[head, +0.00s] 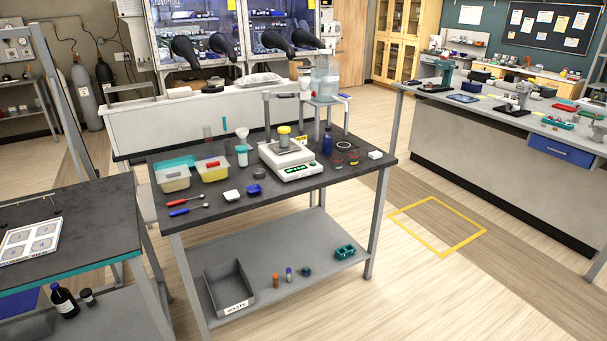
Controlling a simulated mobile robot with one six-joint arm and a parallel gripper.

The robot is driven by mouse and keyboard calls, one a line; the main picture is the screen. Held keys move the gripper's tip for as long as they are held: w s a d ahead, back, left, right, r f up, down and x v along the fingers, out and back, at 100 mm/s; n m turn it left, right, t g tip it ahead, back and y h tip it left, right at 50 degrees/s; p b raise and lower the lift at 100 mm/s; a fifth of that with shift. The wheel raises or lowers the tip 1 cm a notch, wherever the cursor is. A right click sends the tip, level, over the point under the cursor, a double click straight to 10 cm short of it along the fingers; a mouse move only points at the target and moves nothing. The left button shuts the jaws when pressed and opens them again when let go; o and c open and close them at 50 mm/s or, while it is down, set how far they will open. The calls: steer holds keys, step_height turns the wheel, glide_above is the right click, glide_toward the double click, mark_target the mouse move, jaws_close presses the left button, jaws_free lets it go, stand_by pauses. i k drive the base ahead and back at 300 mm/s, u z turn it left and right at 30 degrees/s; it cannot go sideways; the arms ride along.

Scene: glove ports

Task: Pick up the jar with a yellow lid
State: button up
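The jar with a yellow lid (284,137) stands upright on the pan of a white balance (292,160). The balance is on the dark-topped table (335,185) in the middle of the head view, and its display is lit green. The jar is small here, and its contents cannot be made out. My gripper is not in view.
A stand with a large clear bottle (324,77) rises behind. The floor right of the table is open, with a yellow outlined square (466,247).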

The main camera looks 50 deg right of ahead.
mark_target(283, 139)
steer(key=k, duration=1.05)
steer(key=z, duration=0.05)
steer(key=i, duration=1.35)
steer(key=z, duration=1.1)
steer(key=i, duration=0.8)
steer(key=z, duration=0.45)
